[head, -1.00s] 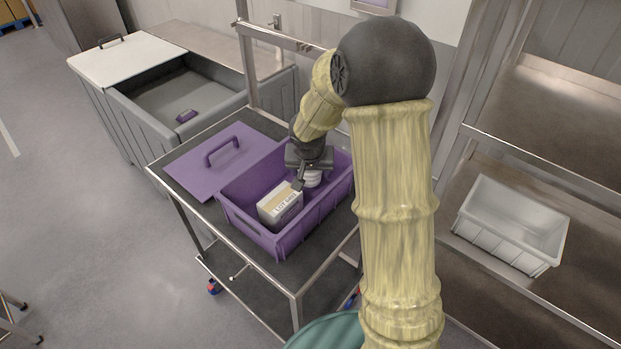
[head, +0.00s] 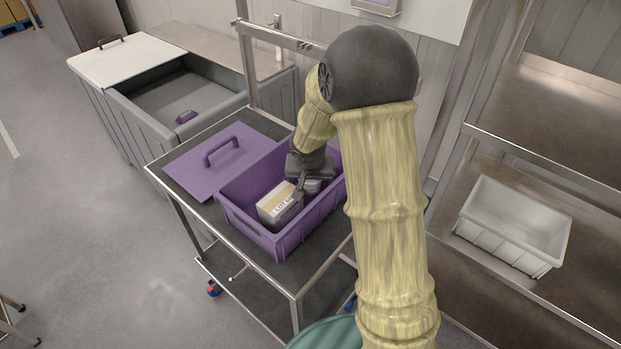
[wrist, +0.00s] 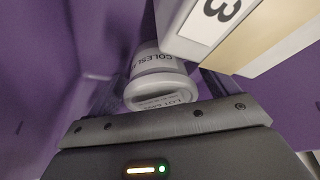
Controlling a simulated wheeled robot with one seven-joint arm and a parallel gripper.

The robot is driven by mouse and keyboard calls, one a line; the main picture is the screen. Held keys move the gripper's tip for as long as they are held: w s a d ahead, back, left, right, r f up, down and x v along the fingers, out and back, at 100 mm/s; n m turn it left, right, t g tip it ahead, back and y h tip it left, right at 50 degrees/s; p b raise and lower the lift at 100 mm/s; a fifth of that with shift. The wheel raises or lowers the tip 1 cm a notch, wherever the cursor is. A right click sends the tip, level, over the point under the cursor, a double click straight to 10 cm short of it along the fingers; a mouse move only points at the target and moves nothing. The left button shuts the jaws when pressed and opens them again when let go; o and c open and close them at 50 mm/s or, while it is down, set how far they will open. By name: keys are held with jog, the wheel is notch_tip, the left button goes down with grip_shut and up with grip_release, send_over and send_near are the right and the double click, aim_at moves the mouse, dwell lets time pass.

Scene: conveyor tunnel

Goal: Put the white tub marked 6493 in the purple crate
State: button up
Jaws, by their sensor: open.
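The white tub (wrist: 158,80) is inside the purple crate, close beside a carton. In the head view the tub is mostly hidden by my gripper. The purple crate (head: 252,230) stands open on a trolley; its purple walls fill much of the wrist view (wrist: 40,70). My gripper (head: 302,192) is open, reaching down into the crate right at the tub. In the wrist view its dark body covers the bottom; I cannot see whether the fingers touch the tub.
A white and tan carton (head: 276,203) lies in the crate, left of my gripper. A grey bin (head: 150,125) holds a small purple item (head: 186,117). A white crate (head: 510,222) sits at right.

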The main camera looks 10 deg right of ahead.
jog(key=shift+r, duration=0.1)
jog(key=p+v, duration=0.1)
jog(key=v, duration=1.1)
